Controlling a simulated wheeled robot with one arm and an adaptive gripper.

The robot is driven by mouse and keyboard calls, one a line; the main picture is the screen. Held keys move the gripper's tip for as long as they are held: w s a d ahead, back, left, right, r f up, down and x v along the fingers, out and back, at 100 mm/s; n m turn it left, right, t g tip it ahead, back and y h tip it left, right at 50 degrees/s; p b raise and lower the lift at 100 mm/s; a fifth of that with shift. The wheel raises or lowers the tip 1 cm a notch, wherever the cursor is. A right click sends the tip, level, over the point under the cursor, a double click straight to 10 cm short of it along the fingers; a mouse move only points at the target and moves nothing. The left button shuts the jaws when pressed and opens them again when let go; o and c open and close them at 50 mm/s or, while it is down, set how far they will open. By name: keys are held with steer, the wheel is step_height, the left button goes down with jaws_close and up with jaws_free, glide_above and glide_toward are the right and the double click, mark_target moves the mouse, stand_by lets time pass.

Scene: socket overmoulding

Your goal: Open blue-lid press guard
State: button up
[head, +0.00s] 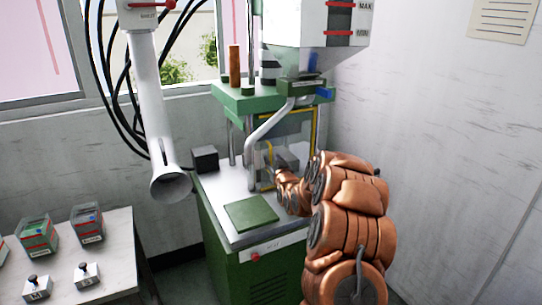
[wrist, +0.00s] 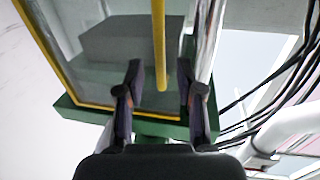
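The press (head: 250,255) is a green cabinet with a pale top and a green upper plate. Its guard (head: 316,130) is a clear panel with a yellow frame on the press's right side, partly hidden by my arm. In the wrist view, the guard's yellow frame (wrist: 42,52) runs down the left. A yellow upright bar (wrist: 158,40) ends between my fingers. My gripper (wrist: 160,90) has its fingers apart, one on each side of the bar; I cannot tell whether they touch it. In the head view, my gripper (head: 266,166) is at the guard, small and partly hidden.
A grey block (head: 287,158) shows behind the guard. A green plate (head: 251,212) lies on the press top. A white duct with a flared mouth (head: 172,184) hangs to the left. A side table (head: 120,240) holds containers and small switches. The wall is close on the right.

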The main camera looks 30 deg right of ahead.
mark_target(271, 157)
steer(key=shift+p+x, duration=0.45)
steer(key=shift+x, duration=1.6)
steer(key=shift+c, duration=0.2)
jaws_close()
